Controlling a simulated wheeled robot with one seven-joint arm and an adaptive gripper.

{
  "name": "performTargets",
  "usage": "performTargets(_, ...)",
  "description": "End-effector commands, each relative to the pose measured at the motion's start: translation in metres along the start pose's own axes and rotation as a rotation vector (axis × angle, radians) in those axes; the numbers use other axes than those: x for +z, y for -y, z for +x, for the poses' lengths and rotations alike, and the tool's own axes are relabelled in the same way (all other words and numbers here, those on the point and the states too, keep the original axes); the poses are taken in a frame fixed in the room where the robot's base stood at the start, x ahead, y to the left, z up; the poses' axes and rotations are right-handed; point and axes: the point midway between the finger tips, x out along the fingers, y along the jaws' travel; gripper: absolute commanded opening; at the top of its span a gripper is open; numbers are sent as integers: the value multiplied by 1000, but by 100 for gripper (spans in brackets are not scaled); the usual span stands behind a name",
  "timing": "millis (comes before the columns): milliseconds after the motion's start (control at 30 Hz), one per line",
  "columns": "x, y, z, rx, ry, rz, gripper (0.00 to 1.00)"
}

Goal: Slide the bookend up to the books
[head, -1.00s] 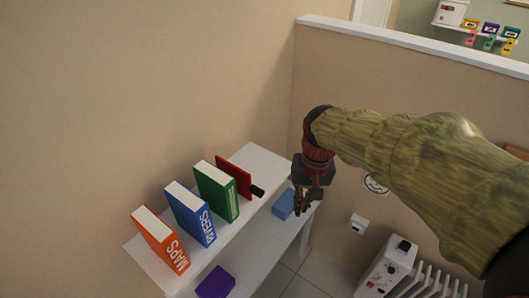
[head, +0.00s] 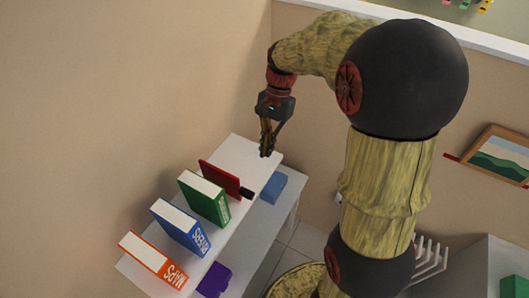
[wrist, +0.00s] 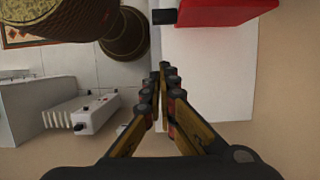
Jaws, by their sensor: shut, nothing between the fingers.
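The bookend (head: 220,181) is an upright red plate with a black knob (head: 247,193) on its right edge, standing on the white shelf top (head: 255,165). The green book (head: 205,198), the blue book (head: 181,227) and the orange book (head: 154,260) stand in a row on its near side, with gaps between them. The bookend stands a little apart from the green book. My gripper (head: 267,153) is shut and empty, pointing down at the shelf's far end, beyond the bookend. In the wrist view, the bookend (wrist: 220,12) and its knob (wrist: 164,17) show at the top, apart from my fingertips (wrist: 163,70).
A blue box (head: 270,188) and a purple object (head: 214,280) sit lower, on the shelf's right side. Walls rise to the left and behind the shelf. A white heater (wrist: 95,115) stands on the floor. The far end of the shelf top is bare.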

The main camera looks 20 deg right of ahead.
Motion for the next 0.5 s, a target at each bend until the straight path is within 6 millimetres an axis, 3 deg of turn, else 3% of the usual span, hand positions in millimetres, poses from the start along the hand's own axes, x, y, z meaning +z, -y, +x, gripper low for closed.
performTargets(400,1,-1,81,3,3,-1,0)
performTargets(500,17,0,86,2,0,-6,0)
